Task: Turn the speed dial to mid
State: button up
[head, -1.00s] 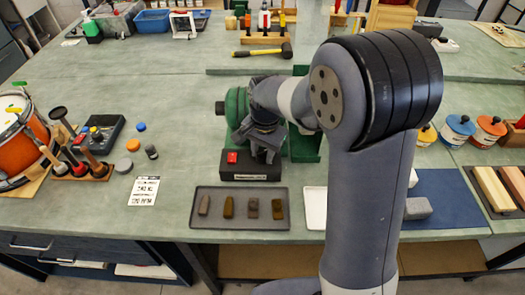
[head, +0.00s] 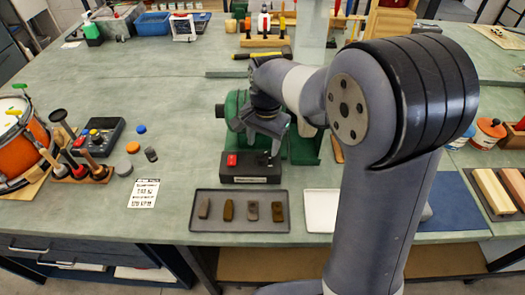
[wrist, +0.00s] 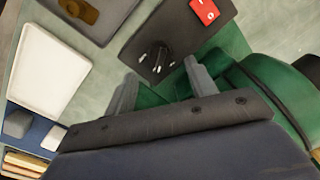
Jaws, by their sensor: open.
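The speed dial (wrist: 157,60) is a small black knob on a dark control box (wrist: 180,22), with small white marks around it in the wrist view. I cannot tell which mark it points to. The box (head: 250,179) also shows in the head view, with the dial (head: 265,160) on its right and a red switch (head: 232,160) on its left. My gripper (head: 258,140) is above and behind the box. In the wrist view my gripper (wrist: 162,86) is open, its two fingers apart and empty, with the dial beyond the gap between them, apart from it.
A green machine (head: 303,148) stands right behind the box, close to my gripper. A dark tray (head: 240,225) with several small blocks lies in front. A white tray (head: 320,210) is to its right. A printed card (head: 143,193) lies left, with clear bench between.

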aim_at(262, 154)
notch_tip(262, 154, up, 6)
jog(key=shift+s+d+f, duration=0.1)
jog(key=shift+d+f, duration=0.05)
jog(key=shift+f, duration=0.05)
jog(key=f, duration=1.1)
jog(key=shift+a, duration=0.25)
jog(key=shift+n, duration=0.3)
jog(key=shift+r, duration=0.15)
